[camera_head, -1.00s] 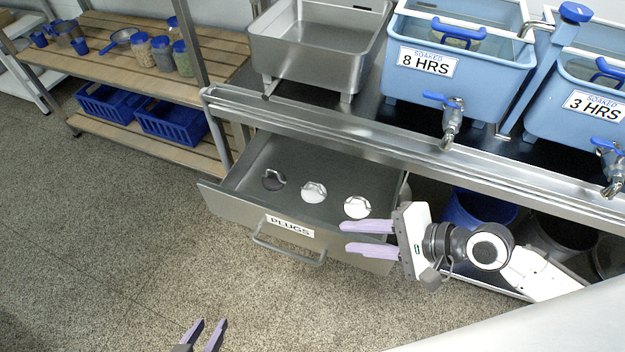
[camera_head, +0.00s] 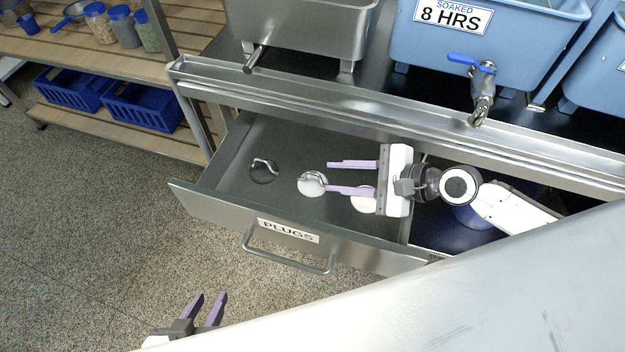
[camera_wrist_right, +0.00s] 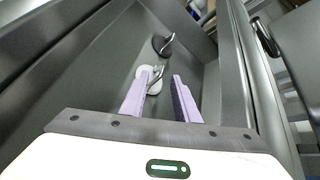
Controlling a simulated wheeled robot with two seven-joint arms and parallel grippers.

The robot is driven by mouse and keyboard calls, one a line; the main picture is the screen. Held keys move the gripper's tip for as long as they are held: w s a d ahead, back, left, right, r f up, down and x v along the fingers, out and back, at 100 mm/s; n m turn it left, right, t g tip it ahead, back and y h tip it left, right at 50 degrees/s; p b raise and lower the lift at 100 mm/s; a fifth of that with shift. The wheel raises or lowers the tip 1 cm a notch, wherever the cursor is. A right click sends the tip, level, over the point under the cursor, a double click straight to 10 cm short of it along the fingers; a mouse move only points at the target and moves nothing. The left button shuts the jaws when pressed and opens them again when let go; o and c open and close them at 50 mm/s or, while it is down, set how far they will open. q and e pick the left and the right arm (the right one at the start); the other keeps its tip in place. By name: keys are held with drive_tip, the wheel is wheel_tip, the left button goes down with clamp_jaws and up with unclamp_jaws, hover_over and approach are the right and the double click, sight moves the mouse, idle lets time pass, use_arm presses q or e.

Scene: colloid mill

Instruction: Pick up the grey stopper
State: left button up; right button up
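Three round stoppers with metal handles lie in a row in the open drawer (camera_head: 230,192). The left stopper (camera_head: 262,173) is dark grey, the middle stopper (camera_head: 309,187) is pale grey-white, and the right stopper (camera_head: 359,203) is whitish, partly hidden by my right gripper. My right gripper (camera_head: 328,177) is open and empty over the drawer, its fingertips by the middle stopper. In the right wrist view the dark stopper (camera_wrist_right: 160,47) lies beyond the fingertips (camera_wrist_right: 161,72), and the pale middle stopper (camera_wrist_right: 153,87) appears between and under them. My left gripper (camera_head: 210,295) is open and empty, low over the floor.
The drawer front carries a PLUGS label (camera_head: 288,231) and a bar handle (camera_head: 285,262). The steel counter edge (camera_head: 370,120) runs behind the drawer. A steel sink (camera_head: 295,30) and a blue tank (camera_head: 480,50) with a tap stand on it.

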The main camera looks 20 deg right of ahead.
sight(320, 176)
drive_tip(key=x, duration=0.5)
drive_tip(key=shift+w+f+b, duration=0.15)
drive_tip(key=shift+w+b, duration=0.25)
clamp_jaws()
